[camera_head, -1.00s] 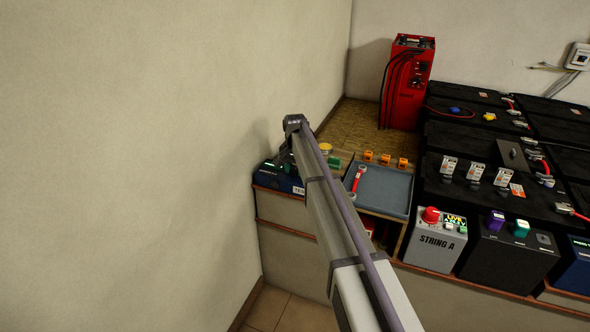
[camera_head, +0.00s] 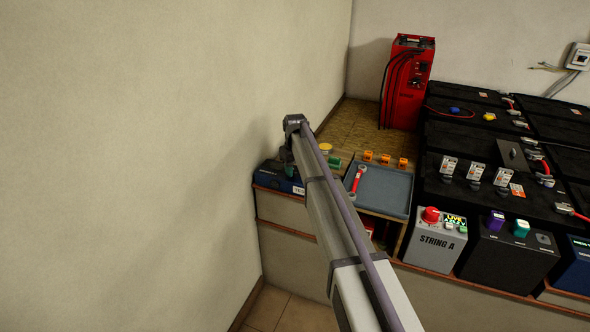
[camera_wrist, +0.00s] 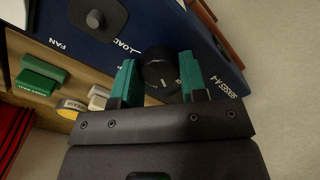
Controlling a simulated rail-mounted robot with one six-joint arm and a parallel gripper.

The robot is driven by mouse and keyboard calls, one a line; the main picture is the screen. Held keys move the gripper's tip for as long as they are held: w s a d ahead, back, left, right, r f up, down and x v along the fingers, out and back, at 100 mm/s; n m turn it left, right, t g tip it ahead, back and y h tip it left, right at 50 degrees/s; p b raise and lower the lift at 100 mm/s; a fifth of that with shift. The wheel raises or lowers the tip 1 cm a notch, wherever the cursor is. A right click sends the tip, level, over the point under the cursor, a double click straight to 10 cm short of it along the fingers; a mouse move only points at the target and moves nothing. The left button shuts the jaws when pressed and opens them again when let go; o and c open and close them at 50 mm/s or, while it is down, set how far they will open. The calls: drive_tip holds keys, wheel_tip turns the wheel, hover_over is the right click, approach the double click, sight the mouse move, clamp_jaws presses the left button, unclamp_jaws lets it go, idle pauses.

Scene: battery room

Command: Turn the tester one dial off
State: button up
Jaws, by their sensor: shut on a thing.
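The tester is a dark blue box (camera_head: 278,180) in the corner by the wall, at the left end of the bench. In the wrist view its blue face (camera_wrist: 62,32) fills the top. A round black dial (camera_wrist: 160,74) with a pale mark sits between the teal fingertips of my gripper (camera_wrist: 159,82), which is shut on it. In the head view my gripper (camera_head: 289,169) is over the tester, partly hidden by my arm. A second dark knob (camera_wrist: 95,19), near the words LOAD and FAN, stands apart from my fingers.
Green blocks (camera_wrist: 40,78) and a round tin (camera_wrist: 72,106) lie close beside the tester. A blue-grey tray (camera_head: 385,192) with a red wrench (camera_head: 356,180) is to the right. A red charger (camera_head: 405,85) stands behind. The wall (camera_head: 170,150) is close on the left.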

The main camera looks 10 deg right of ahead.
sight(295, 170)
drive_tip(key=shift+n, duration=1.3)
drive_tip(key=o, duration=0.9)
wheel_tip(295, 170, up, 11)
drive_tip(key=p, duration=1.1)
drive_tip(key=shift+f, duration=0.15)
